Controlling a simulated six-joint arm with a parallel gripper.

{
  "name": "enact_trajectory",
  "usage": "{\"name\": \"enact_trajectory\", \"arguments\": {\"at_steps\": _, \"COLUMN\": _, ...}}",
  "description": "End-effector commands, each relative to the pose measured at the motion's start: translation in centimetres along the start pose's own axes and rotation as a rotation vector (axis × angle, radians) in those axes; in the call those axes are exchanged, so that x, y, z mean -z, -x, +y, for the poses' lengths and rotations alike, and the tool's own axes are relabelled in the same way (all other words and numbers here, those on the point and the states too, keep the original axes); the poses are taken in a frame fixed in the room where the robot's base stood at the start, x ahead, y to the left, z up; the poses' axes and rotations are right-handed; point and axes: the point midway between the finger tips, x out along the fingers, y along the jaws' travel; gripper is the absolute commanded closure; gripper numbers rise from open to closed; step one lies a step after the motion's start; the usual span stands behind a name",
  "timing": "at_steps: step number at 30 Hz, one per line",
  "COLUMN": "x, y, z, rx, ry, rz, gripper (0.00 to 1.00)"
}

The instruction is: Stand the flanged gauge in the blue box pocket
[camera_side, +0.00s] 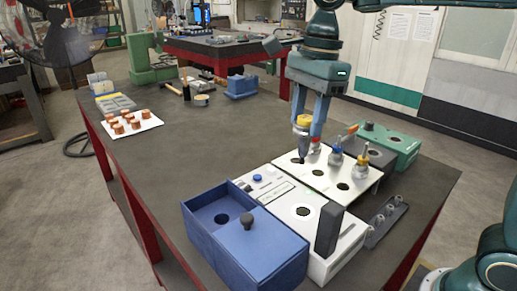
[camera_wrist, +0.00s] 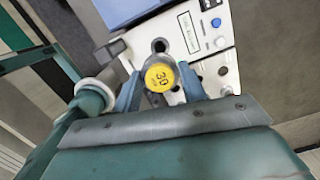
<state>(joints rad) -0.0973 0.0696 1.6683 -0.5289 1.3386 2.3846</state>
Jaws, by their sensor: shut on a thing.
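My gripper (camera_side: 306,130) is shut on the flanged gauge (camera_side: 302,121), which has a yellow top and a dark lower end. The gauge is upright or nearly so, at the far white base plate (camera_side: 322,183); I cannot tell whether its tip is clear of the plate. In the wrist view its yellow cap (camera_wrist: 159,77), marked 30, sits between the fingers of my gripper (camera_wrist: 160,85). The blue box (camera_side: 262,256) stands at the near left of the bench, with a round dark pocket (camera_side: 221,218) in its recessed floor. Part of the box (camera_wrist: 128,9) shows at the top of the wrist view.
A black knob (camera_side: 248,221) stands on the box's raised part. A black upright block (camera_side: 328,229) stands on the near white base. Several other gauges stand beside my gripper, near a green base (camera_side: 396,147). The bench's left middle is clear.

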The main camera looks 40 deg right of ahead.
Motion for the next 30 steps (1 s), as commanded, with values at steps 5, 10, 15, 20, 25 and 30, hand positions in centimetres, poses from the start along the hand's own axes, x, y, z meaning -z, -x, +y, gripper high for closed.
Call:
{"name": "enact_trajectory", "arguments": {"at_steps": 5, "x": -2.4, "y": -1.1, "z": -1.5, "rx": -0.003, "ry": 0.004, "rz": -0.001, "gripper": 1.00}}
{"name": "enact_trajectory", "arguments": {"at_steps": 10, "x": -5.6, "y": -2.9, "z": -3.3, "rx": -0.003, "ry": 0.004, "rz": -0.001, "gripper": 1.00}}
{"name": "enact_trajectory", "arguments": {"at_steps": 15, "x": -9.2, "y": -5.0, "z": -4.8, "rx": -0.002, "ry": 0.004, "rz": -0.001, "gripper": 1.00}}
{"name": "enact_trajectory", "arguments": {"at_steps": 20, "x": -12.2, "y": -6.9, "z": -5.6, "rx": -0.001, "ry": 0.003, "rz": 0.001, "gripper": 1.00}}
{"name": "enact_trajectory", "arguments": {"at_steps": 25, "x": -14.1, "y": -8.1, "z": -6.0, "rx": 0.003, "ry": 0.001, "rz": 0.001, "gripper": 1.00}}
{"name": "enact_trajectory", "arguments": {"at_steps": 30, "x": -14.6, "y": -8.5, "z": -6.1, "rx": 0.003, "ry": 0.001, "rz": 0.001, "gripper": 1.00}}
